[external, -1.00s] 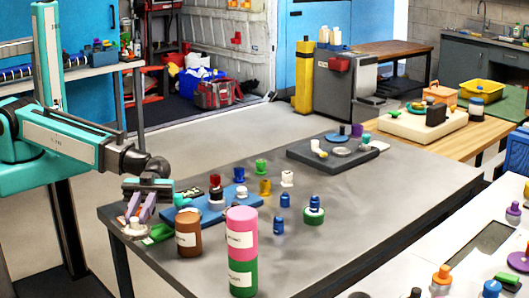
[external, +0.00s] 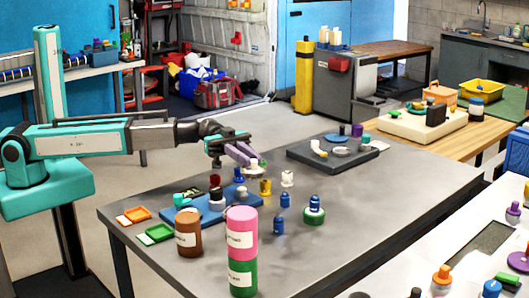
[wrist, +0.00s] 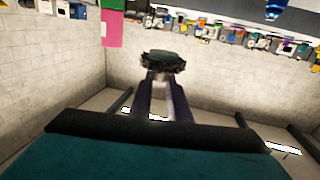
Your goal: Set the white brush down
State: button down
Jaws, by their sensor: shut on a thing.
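My gripper (external: 251,163) has purple fingers and is shut on the white brush (external: 255,171), a pale round piece at the fingertips. It holds the brush over the grey table (external: 395,190), near several small coloured pieces. In the wrist view my gripper (wrist: 163,80) reaches to the held brush (wrist: 163,60), which shows there as a dark, rough-edged disc. A green piece (external: 262,161) is partly hidden behind the gripper. A yellow piece (external: 265,187) and a white piece (external: 287,178) stand close by. The exact height of the brush above the table cannot be told.
A blue board (external: 178,212) with pieces on it lies left of the gripper. A brown can (external: 188,235) and a pink can on a green can (external: 242,272) stand at the front. A dark grey board (external: 305,154) lies at the back. The table's right part is clear.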

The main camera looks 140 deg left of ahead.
jog(key=s+a+r+n+y+b, duration=0.2)
jog(key=s+a+r+y+b, duration=0.1)
jog(key=s+a, duration=0.6)
jog(key=s+a+r+n+g+y+b, duration=0.1)
jog(key=s+a+r+n+y+b, duration=0.2)
jog(key=s+a, duration=0.6)
jog(key=s+a+r+n+y+b, duration=0.2)
jog(key=s+a+r+y, duration=0.3)
jog(key=s+a, duration=0.4)
jog(key=a+b, duration=0.1)
jog(key=a, duration=0.6)
jog(key=shift+s+a+r+n+g+y+b, duration=0.15)
jog(key=shift+r+n+g+y+b, duration=0.15)
jog(key=shift+n+b, duration=0.1)
notch_tip(320, 180, down, 24)
jog(key=shift+r+b, duration=0.1)
jog(key=shift+b, duration=0.2)
jog(key=shift+f, duration=0.45)
jog(key=shift+f+b, duration=0.75)
jog(key=shift+f, duration=0.7)
